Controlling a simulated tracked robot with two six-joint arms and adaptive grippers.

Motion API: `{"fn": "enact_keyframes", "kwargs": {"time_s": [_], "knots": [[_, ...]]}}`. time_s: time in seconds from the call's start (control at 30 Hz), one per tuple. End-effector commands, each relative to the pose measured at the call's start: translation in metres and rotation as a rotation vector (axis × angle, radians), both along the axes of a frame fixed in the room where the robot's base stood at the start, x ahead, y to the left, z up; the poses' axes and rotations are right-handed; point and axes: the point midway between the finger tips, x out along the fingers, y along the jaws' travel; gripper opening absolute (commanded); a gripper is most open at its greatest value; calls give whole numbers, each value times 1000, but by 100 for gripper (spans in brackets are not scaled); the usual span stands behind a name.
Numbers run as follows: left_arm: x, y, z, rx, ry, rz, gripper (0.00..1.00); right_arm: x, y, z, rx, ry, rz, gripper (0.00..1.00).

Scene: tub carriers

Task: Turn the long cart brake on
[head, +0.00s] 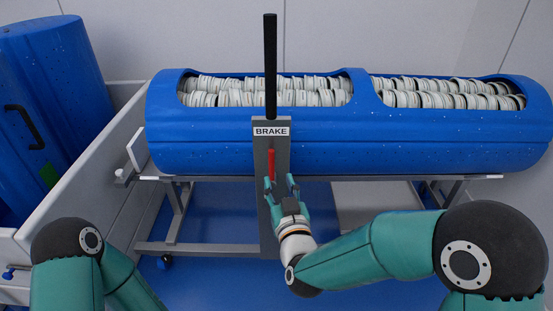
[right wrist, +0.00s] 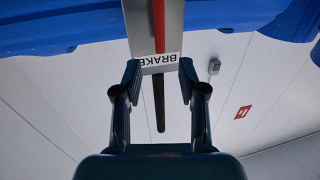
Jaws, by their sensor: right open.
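The brake lever is a long upright rod with a black upper part (head: 270,65) and a red lower part (head: 271,163). It stands at a grey post (head: 259,185) with a white BRAKE label (head: 271,132), in front of the long blue cart tub (head: 200,157). My right gripper (head: 281,180) is open and empty, just below the red part, fingers pointing up. In the right wrist view, the red part (right wrist: 159,25) and the black rod (right wrist: 159,105) appear upside down between the open fingers (right wrist: 159,80). Contact cannot be told. My left gripper is out of the head view.
The blue tub holds many white ring-like pieces (head: 300,97) and rests on a grey wheeled frame (head: 205,249). A white-walled carrier (head: 75,175) with a blue drum (head: 55,90) stands at the left. Blue floor shows under the frame.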

Motion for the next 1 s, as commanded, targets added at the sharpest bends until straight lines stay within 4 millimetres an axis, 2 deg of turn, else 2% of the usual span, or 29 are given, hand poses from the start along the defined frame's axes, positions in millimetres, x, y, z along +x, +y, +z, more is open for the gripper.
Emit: {"fn": "enact_keyframes", "kwargs": {"time_s": [0.03, 0.2, 0.5, 0.7, 0.97, 1.0], "knots": [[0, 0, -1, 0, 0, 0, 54, 12, 2, -1, 1, -1, -3, 41], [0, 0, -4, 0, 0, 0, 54, 48, 9, -2, 1, 0, -1, 41], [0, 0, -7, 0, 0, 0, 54, 92, 18, -1, 1, 1, 0, 41], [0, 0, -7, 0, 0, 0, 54, 103, 20, -1, 0, 2, 0, 41], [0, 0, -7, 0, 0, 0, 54, 104, 20, -1, 0, 2, 0, 41], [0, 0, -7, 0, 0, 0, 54, 104, 20, -1, 0, 2, -1, 38]]}}
